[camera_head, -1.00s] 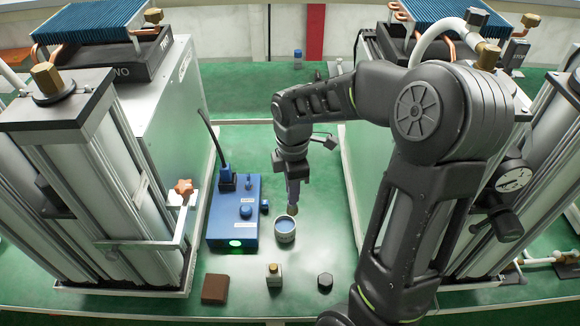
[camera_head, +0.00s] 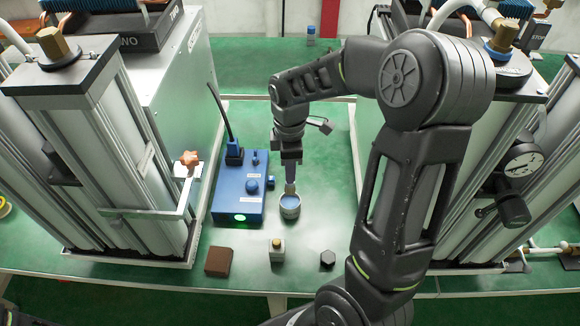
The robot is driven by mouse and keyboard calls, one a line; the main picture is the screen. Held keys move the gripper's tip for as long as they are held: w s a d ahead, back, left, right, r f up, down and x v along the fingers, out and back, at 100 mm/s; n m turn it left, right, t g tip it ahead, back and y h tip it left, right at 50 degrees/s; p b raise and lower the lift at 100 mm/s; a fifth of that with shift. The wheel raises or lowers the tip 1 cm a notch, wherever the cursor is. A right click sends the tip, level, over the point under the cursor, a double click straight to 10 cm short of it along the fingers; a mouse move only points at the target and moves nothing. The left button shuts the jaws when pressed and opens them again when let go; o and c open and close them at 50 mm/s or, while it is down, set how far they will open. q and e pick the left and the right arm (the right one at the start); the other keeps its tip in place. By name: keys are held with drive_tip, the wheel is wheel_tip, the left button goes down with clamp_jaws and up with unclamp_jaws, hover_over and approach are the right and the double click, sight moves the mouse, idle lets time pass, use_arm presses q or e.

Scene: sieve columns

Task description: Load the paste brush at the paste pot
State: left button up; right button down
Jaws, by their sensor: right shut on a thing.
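The paste pot (camera_head: 290,210) is a small grey cup with blue paste inside, standing on the green bench right of the blue box. My right gripper (camera_head: 291,163) is above it, pointing down, shut on the paste brush (camera_head: 290,186). The brush hangs upright with its pale tip at the far side of the pot's mouth. I cannot tell whether the tip touches the paste. My left gripper is not in view.
A blue box (camera_head: 226,203) with a lit green light and a black cable stands left of the pot. Tall metal columns flank both sides.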

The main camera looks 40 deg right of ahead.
sight(290, 184)
drive_tip(key=shift+f+b, duration=1.85)
drive_tip(key=shift+f, duration=0.85)
drive_tip(key=shift+s+f+b, duration=0.1)
drive_tip(key=shift+f+b, duration=0.3)
drive_tip(key=shift+f, duration=0.15)
drive_tip(key=shift+r, duration=0.1)
drive_tip(key=shift+r+p, duration=2.75)
drive_tip(key=shift+r, duration=0.75)
